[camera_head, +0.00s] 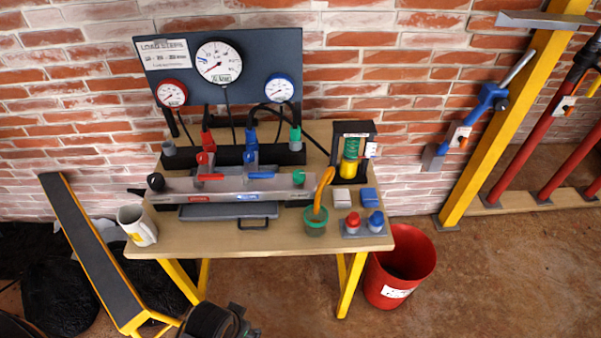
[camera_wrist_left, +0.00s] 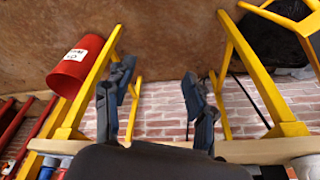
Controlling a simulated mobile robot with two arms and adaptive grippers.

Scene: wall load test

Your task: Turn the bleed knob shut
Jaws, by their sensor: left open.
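The steel-fronted manifold (camera_head: 170,194) lies along the table. A round black knob (camera_head: 155,181) sits at its left end, and a small green knob (camera_head: 298,178) at its right end. I cannot read which is the bleed knob or how far it is turned. Red (camera_head: 210,177) and blue (camera_head: 261,175) levers lie between them. My left gripper shows in the left wrist view (camera_wrist_left: 157,100), open and empty, its dark fingers apart near the table's front edge. In the head view only a dark part of my left arm shows at the bottom, clear of the manifold. My right gripper is not in view.
Three gauges sit on a dark panel (camera_head: 255,100) behind. The table (camera_head: 190,245) also holds a white mug (camera_head: 138,226), a green pot (camera_head: 314,222), and red and blue knobs on a plate (camera_head: 364,230). A red bucket (camera_head: 400,270) stands right, a slanted bench (camera_head: 95,250) left.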

